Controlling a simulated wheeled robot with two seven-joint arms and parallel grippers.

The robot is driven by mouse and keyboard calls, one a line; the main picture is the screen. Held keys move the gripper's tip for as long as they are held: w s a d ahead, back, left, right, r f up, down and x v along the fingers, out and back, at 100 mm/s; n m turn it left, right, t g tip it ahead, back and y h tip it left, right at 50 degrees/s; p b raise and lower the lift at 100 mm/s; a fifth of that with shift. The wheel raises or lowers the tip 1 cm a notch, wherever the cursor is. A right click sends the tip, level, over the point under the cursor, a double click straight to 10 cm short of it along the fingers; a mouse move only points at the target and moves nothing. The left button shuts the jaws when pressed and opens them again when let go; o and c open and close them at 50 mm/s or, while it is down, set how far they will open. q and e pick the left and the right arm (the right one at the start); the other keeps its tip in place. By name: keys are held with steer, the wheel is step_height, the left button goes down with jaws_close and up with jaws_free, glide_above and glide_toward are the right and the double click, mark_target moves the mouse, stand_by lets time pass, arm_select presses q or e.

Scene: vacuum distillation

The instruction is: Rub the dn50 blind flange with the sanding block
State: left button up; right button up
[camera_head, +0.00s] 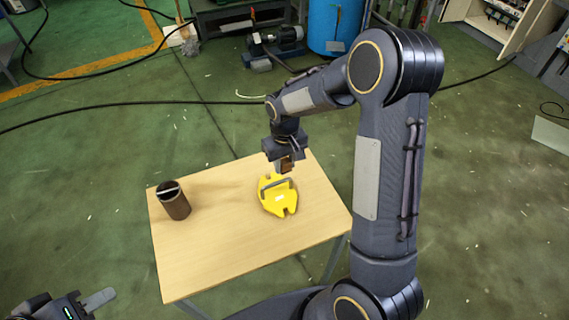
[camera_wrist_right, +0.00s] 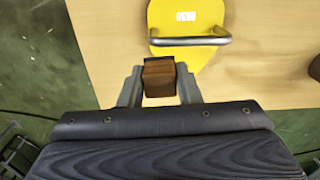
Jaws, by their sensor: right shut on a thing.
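My right gripper (camera_head: 286,160) is above the far edge of the wooden table. In the right wrist view the right gripper (camera_wrist_right: 159,84) is shut on a brown sanding block (camera_wrist_right: 159,78), held between its two fingers. A yellow plate-like piece (camera_head: 286,201) with a grey handle lies on the table just in front of the block; it also shows in the right wrist view (camera_wrist_right: 185,17). I cannot pick out the dn50 blind flange for certain. My left gripper (camera_head: 98,299) is at the lower left, off the table, partly cut off, and its opening is unclear.
A dark brown cylindrical pot (camera_head: 174,203) with a light bar across its mouth stands at the table's left. The table (camera_head: 225,245) is bare between pot and yellow piece and along the front. A blue drum (camera_head: 334,25) and a pump (camera_head: 275,42) stand behind, on the floor.

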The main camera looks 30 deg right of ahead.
step_height(320, 180, up, 2)
steer(key=shift+p, duration=0.5)
